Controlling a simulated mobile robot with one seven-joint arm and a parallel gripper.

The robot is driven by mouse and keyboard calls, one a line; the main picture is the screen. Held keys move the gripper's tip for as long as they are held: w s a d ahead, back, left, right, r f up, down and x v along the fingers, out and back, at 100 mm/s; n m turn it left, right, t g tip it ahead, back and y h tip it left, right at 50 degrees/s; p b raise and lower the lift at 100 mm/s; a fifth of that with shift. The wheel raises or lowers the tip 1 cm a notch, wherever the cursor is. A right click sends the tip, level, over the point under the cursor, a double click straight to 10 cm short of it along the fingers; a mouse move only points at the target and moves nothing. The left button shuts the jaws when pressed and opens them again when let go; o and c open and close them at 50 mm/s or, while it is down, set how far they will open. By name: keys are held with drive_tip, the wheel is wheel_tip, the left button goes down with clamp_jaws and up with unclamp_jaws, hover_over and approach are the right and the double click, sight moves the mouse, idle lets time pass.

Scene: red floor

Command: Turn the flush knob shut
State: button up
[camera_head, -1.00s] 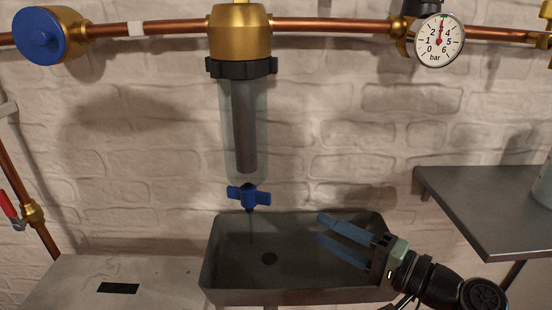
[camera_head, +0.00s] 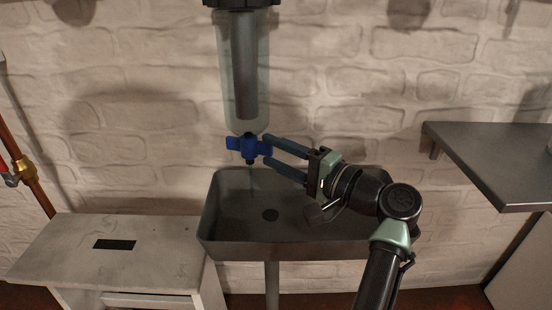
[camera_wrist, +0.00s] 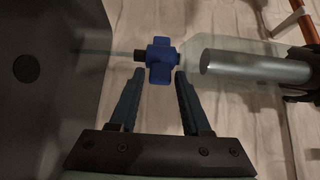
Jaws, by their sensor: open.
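The blue flush knob (camera_head: 249,147) sits under the clear filter housing (camera_head: 243,75), with its two wings spread to left and right in the head view. My gripper (camera_head: 267,151) comes from the right, its two blue-grey fingers pointing left at the knob's right wing. In the wrist view the knob (camera_wrist: 161,60) stands just beyond the fingertips, and one wing points down toward the gap between the fingers (camera_wrist: 159,74). The fingers are open, apart from each other, with nothing clamped between them. Whether a fingertip touches the wing, I cannot tell. A thin stream runs below the knob.
A grey sink (camera_head: 225,240) with a dark drain lies below the knob and under my gripper. A pale stool or bench (camera_head: 70,255) stands at left. A grey shelf (camera_head: 490,150) juts out at right. A white brick wall is behind.

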clamp_jaws()
drive_tip(key=shift+a+p, duration=0.1)
drive_tip(key=shift+p, duration=0.2)
